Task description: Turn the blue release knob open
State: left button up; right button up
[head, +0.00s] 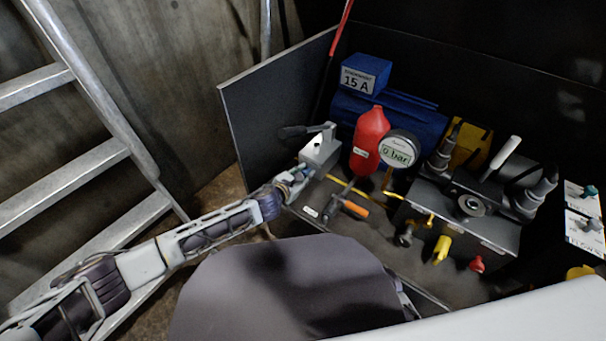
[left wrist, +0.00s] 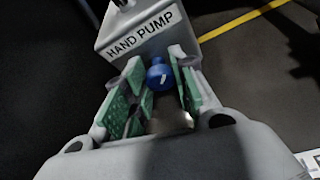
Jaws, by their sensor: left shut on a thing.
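The blue release knob (left wrist: 160,76) sits low on the front of the grey hand pump, with a small white mark on its face. In the left wrist view it lies between the green-padded fingers of my left gripper (left wrist: 160,92), which is shut on it. The hand pump (left wrist: 142,32), lettered HAND PUMP, also stands at the left of the bench in the head view (head: 320,151). There my left gripper (head: 298,177) is against the pump's front, and the knob is hard to make out. My right gripper is not in view.
A red accumulator bottle (head: 369,142) and a pressure gauge (head: 398,151) stand right of the pump. An orange-handled tool (head: 353,209) lies in front. A dark side panel (head: 275,110) rises behind the pump. A metal ladder (head: 90,165) stands at left.

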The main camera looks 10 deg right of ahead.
pick_arm(q)
jog(key=o, duration=1)
jog(key=shift+o, duration=0.2)
jog(key=shift+s, duration=0.1)
jog(key=shift+v, duration=5.9)
